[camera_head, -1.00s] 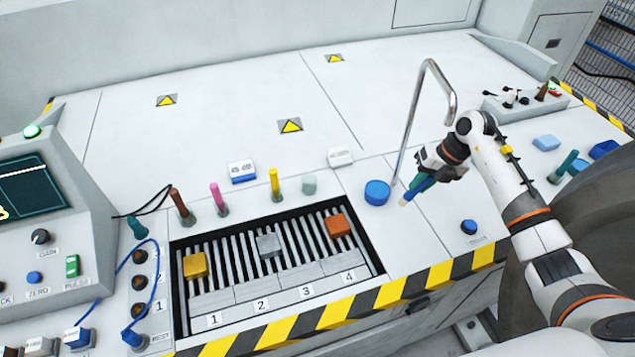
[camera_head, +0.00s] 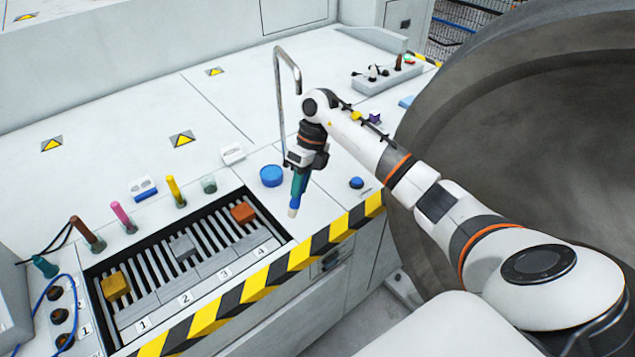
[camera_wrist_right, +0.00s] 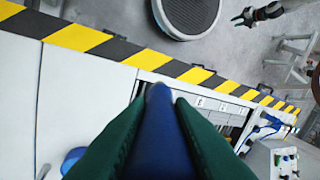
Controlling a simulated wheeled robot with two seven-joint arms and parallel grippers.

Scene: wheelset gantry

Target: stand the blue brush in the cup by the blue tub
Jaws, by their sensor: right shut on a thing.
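My right gripper (camera_head: 300,178) is shut on the blue brush (camera_head: 295,201). The brush hangs with its pale tip down, over the bench to the right of the slotted rack. In the right wrist view the brush (camera_wrist_right: 158,135) lies between two dark green fingers. The blue tub (camera_head: 271,176) stands just left of and behind the brush. A pale green cup (camera_head: 209,184), with nothing seen standing in it, is left of the tub. My left gripper (camera_wrist_right: 258,14) seems to show small in the right wrist view, its jaws apart.
Yellow (camera_head: 174,188), pink (camera_head: 121,215) and brown (camera_head: 85,232) sticks stand in a row left of the cup. A bent metal pipe (camera_head: 279,100) rises behind my gripper. The slotted rack (camera_head: 190,260) holds several blocks. A blue button (camera_head: 356,183) is at right.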

